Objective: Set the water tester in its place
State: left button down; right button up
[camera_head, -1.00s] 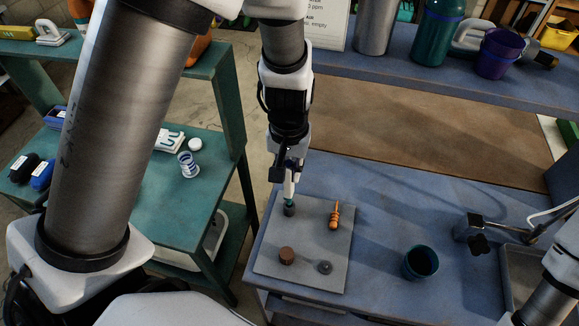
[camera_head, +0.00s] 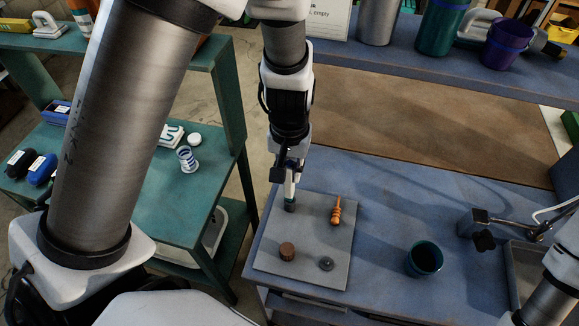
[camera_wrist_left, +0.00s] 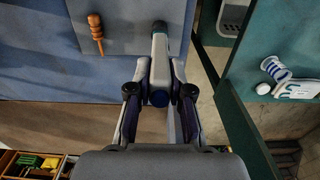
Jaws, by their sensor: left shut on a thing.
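My left gripper (camera_head: 289,174) is shut on the water tester (camera_wrist_left: 160,60), a slim pale pen with a teal end and a blue end. In the head view the tester (camera_head: 291,188) hangs roughly upright over the back left part of a grey board (camera_head: 313,225). Its teal lower end is at a small dark round piece (camera_head: 290,207) on the board; I cannot tell whether it is inside it or just above it. My right gripper is out of view.
On the board are an orange-handled tool (camera_head: 336,211), a brown round piece (camera_head: 287,251) and a dark ring-like piece (camera_head: 326,264). A teal cup (camera_head: 424,259) stands to the right on the blue table (camera_head: 390,215). A green bench (camera_head: 187,218) is at left.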

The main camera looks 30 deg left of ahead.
pick_arm(q)
jog(key=shift+f+b, duration=0.7)
jog(key=shift+f, duration=0.25)
jog(key=c, duration=1)
grip_release()
jog(key=shift+r, duration=0.1)
notch_tip(320, 180, up, 12)
